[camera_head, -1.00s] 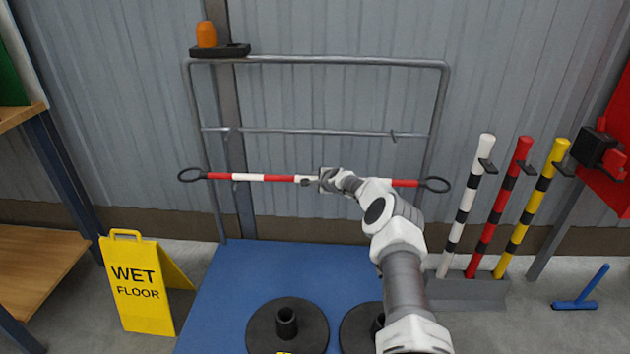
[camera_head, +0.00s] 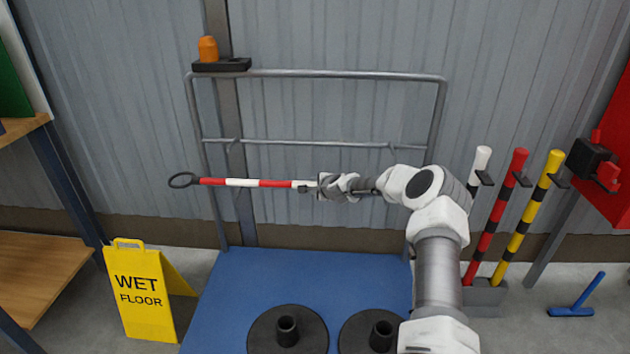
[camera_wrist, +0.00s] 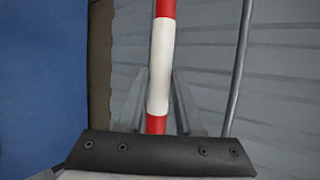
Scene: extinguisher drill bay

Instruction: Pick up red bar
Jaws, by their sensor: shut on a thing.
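The red bar (camera_head: 272,183) has red and white bands and a black ring at its left end. It is roughly level, in front of the grey metal rack (camera_head: 300,73). My gripper (camera_head: 318,186) is shut on the bar near its middle. My arm hides the right part of the bar. In the wrist view the bar (camera_wrist: 160,65) runs up and down between my grey fingers (camera_wrist: 158,104). The near part of the bar is hidden behind the dark wrist edge. I cannot tell if the bar touches the rack.
A blue mat (camera_head: 235,300) holds two black round bases (camera_head: 262,332). A yellow wet floor sign (camera_head: 145,300) stands at left, beside a wooden shelf (camera_head: 40,265). Striped posts (camera_head: 508,205) stand at right, near a red cabinet (camera_head: 612,150). An orange object (camera_head: 207,48) sits on the rack's top left.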

